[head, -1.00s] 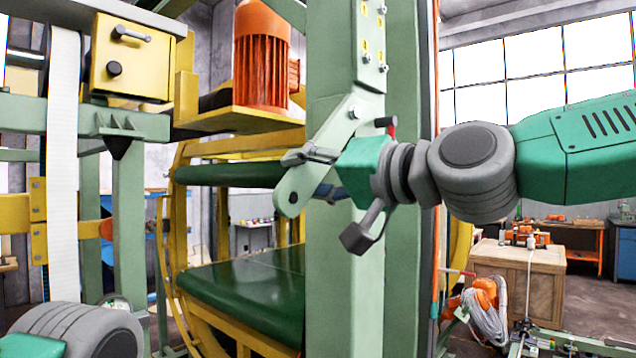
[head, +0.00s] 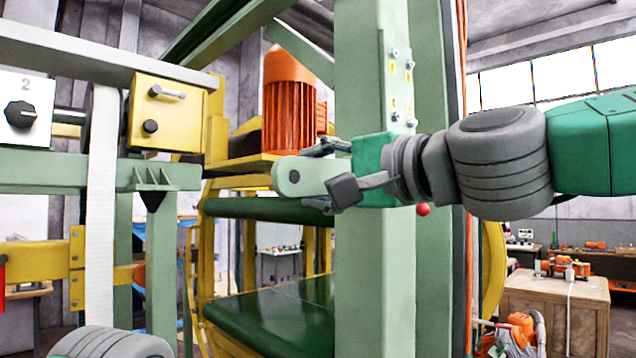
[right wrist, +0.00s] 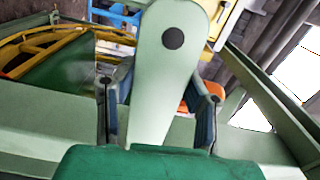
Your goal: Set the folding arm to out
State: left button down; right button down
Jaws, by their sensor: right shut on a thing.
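The folding arm (head: 294,176) is a pale green flat bar with a rounded end and a dark round hole. In the head view it points left from the green post (head: 372,270), roughly level. My right gripper (head: 322,176) comes from the right across the post, with its fingers above and below the bar. In the right wrist view the folding arm (right wrist: 168,75) lies between the two fingers of my right gripper (right wrist: 160,118). The arm's hinge is hidden behind my right gripper. My left arm shows only as a grey joint at the bottom left; its gripper is out of view.
A yellow box with a handle (head: 168,112) and a white strap (head: 101,220) are at the left. An orange motor (head: 288,103) stands behind the bar, and a green belt (head: 275,315) lies below. A wooden crate (head: 548,312) stands at the back right.

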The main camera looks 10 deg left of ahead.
jog(key=shift+w+r+m, duration=0.1)
jog(key=shift+r+m, duration=0.05)
jog(key=shift+m, duration=0.15)
jog(key=c, duration=1.1)
grip_release()
jog(key=shift+o, duration=1.1)
jog(key=shift+w, duration=0.1)
jog(key=shift+w+d, duration=0.1)
jog(key=shift+s+d, duration=0.2)
jog(key=shift+s, duration=0.05)
jog(key=v, duration=1.1)
jog(key=shift+d, duration=0.35)
